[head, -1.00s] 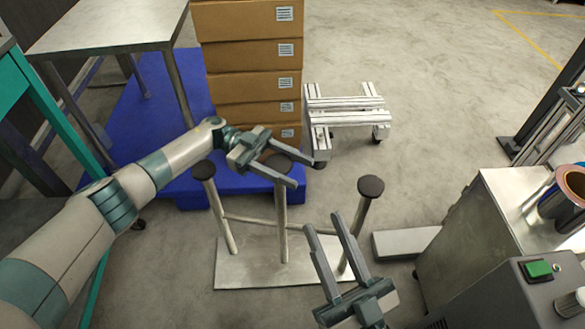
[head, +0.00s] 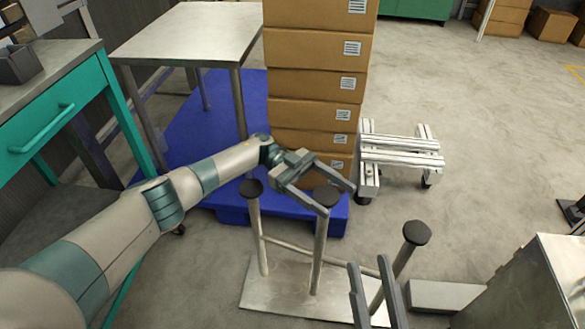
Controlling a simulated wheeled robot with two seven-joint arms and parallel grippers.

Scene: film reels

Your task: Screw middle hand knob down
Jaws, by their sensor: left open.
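Three posts with dark round hand knobs stand on a flat metal base plate (head: 275,290). The middle hand knob (head: 326,195) lies between the fingertips of my open left gripper (head: 338,201), one finger on each side; whether either touches it I cannot tell. The left knob (head: 251,187) stands clear, left of the gripper. The right knob (head: 416,232) stands on a leaning post. My right gripper (head: 368,263) is open and empty, fingers pointing up the picture, in front of the right post. Its lower part is cut off by the bottom edge.
A stack of cardboard boxes (head: 318,83) stands on a blue pallet (head: 228,100) behind the knobs. A white wheeled frame (head: 400,160) is right of it. A metal table (head: 190,32) and teal workbench (head: 60,110) are at left. A metal cabinet (head: 535,285) is at lower right.

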